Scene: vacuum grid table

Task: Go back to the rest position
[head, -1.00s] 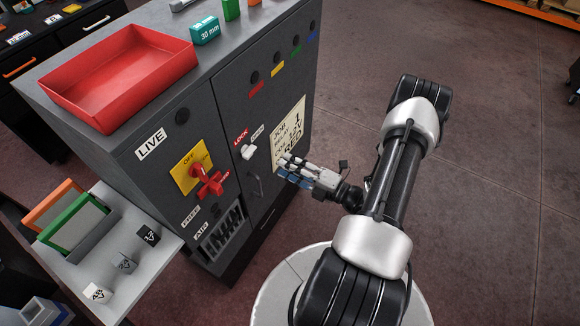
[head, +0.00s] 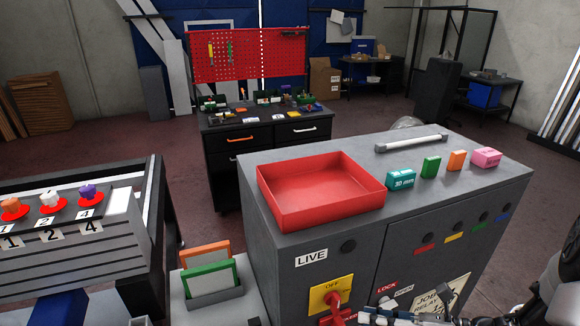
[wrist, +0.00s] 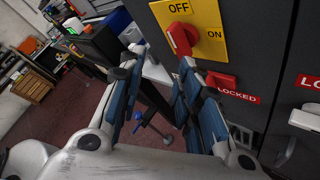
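My gripper (wrist: 160,68) is open in the wrist view, its two blue-padded fingers apart with nothing between them. It is in front of the dark grey cabinet (head: 290,250), with the yellow OFF/ON plate (wrist: 215,32) and its red rotary handle (wrist: 181,40) ahead and to the right. A red LOCKED tag (wrist: 236,95) is below the handle. In the head view only a sliver of my gripper (head: 400,318) shows at the bottom edge, and part of my arm at the right edge.
An empty red tray (head: 320,205) and several coloured blocks lie on the cabinet top. A side shelf holds framed panels (head: 212,278). A conveyor-like table (head: 70,245) stands left, a tool bench (head: 265,135) behind. Open floor (head: 450,125) lies beyond the cabinet.

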